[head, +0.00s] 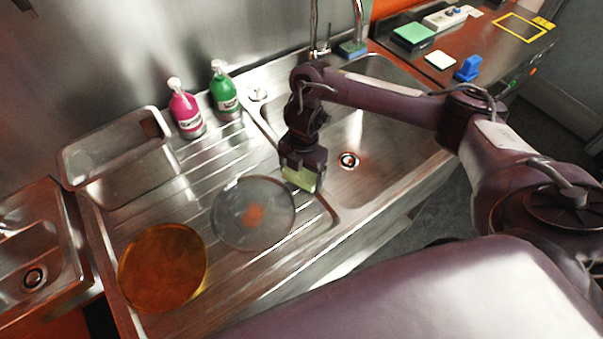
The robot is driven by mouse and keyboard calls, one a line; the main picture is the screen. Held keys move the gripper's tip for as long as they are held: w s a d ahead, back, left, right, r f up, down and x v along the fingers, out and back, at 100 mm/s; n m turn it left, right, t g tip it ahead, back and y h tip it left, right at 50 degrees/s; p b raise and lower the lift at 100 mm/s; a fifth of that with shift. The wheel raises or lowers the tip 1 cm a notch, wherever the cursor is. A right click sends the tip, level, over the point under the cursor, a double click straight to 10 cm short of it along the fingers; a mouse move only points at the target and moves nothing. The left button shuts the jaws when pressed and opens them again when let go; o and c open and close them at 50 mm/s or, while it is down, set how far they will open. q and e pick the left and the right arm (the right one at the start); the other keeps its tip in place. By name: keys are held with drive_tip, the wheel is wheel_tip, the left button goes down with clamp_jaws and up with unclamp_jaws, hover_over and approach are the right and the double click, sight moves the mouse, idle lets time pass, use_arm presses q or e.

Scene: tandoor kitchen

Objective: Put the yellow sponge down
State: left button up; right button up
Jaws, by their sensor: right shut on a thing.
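The yellow sponge (300,179) shows as a pale yellow-green block under my right gripper (303,170). My right gripper is shut on it, above the edge between the ribbed drainboard and the sink basin (375,140). I cannot tell whether the sponge touches the surface beneath it. The gripper hides its upper part. My left gripper is not in view.
A grey round plate with an orange stain (253,213) and an amber plate (163,267) lie on the drainboard (215,160). A pink bottle (186,112), a green bottle (223,90) and a clear tray (110,160) stand behind. A faucet (318,30) rises behind the basin.

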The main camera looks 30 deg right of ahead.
sight(303, 170)
drive_tip(key=shift+f, duration=0.2)
drive_tip(key=shift+f, duration=0.25)
drive_tip(key=o, duration=0.7)
drive_tip(key=shift+r, duration=0.1)
drive_tip(key=shift+w+d+r+p, duration=0.1)
drive_tip(key=shift+r+p, duration=0.35)
drive_tip(key=shift+r, duration=1.65)
drive_tip(key=shift+w+d+r+p, duration=0.15)
drive_tip(key=shift+r+p, duration=0.3)
drive_tip(key=shift+r, duration=1.65)
drive_tip(key=shift+d+r+p, duration=0.1)
drive_tip(key=shift+r+p, duration=0.35)
drive_tip(key=shift+r, duration=1.65)
drive_tip(key=shift+f, duration=0.1)
